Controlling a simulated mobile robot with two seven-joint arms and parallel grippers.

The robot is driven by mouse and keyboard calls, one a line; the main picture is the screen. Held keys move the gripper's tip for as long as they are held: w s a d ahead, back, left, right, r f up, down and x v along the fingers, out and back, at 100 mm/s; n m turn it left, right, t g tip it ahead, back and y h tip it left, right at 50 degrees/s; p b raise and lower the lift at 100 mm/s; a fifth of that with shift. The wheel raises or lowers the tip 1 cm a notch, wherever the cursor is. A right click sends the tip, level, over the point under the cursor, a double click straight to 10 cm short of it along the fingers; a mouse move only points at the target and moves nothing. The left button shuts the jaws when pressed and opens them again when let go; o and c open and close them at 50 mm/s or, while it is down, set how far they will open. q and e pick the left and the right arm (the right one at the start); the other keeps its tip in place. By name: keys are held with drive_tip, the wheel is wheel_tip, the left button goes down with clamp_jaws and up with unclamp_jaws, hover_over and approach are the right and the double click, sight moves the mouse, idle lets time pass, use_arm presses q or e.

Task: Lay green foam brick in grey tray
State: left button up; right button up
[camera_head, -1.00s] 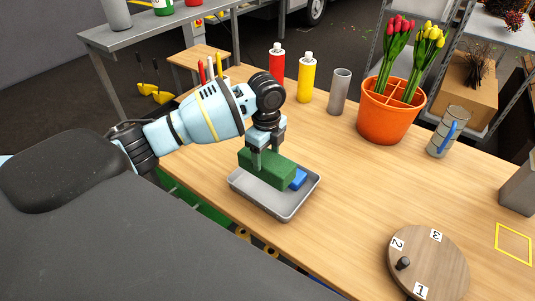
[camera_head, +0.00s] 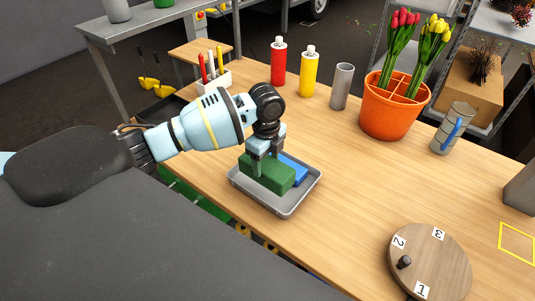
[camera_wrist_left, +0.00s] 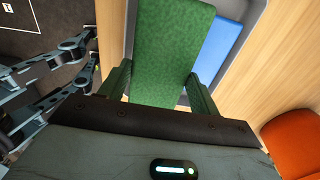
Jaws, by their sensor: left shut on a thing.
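The green foam brick (camera_head: 268,174) is long and dark green. It is level at the left side of the grey tray (camera_head: 287,211), low inside its rim; I cannot tell whether its underside touches the tray floor. My left gripper (camera_head: 266,157) is shut on the brick from above, one finger on each long side. In the left wrist view the brick (camera_wrist_left: 170,45) runs away between the fingers. A flat blue thing (camera_head: 296,170) lies in the tray beside the brick; it also shows in the left wrist view (camera_wrist_left: 216,50). My right gripper is out of view.
An orange pot (camera_head: 392,115) with tulips, a red bottle (camera_head: 279,65), a yellow bottle (camera_head: 308,75) and a grey cylinder (camera_head: 342,87) stand behind. A numbered wooden disc (camera_head: 435,262) lies at the front right.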

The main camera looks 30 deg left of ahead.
use_arm(q)
drive_tip(key=shift+f+b, duration=0.55)
drive_tip(key=shift+f, duration=2)
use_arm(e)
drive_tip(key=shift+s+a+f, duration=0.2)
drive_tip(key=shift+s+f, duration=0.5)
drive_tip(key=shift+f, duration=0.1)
use_arm(q)
drive_tip(key=o, duration=1)
drive_tip(key=shift+o, duration=0.2)
drive_tip(key=shift+r, duration=3.9)
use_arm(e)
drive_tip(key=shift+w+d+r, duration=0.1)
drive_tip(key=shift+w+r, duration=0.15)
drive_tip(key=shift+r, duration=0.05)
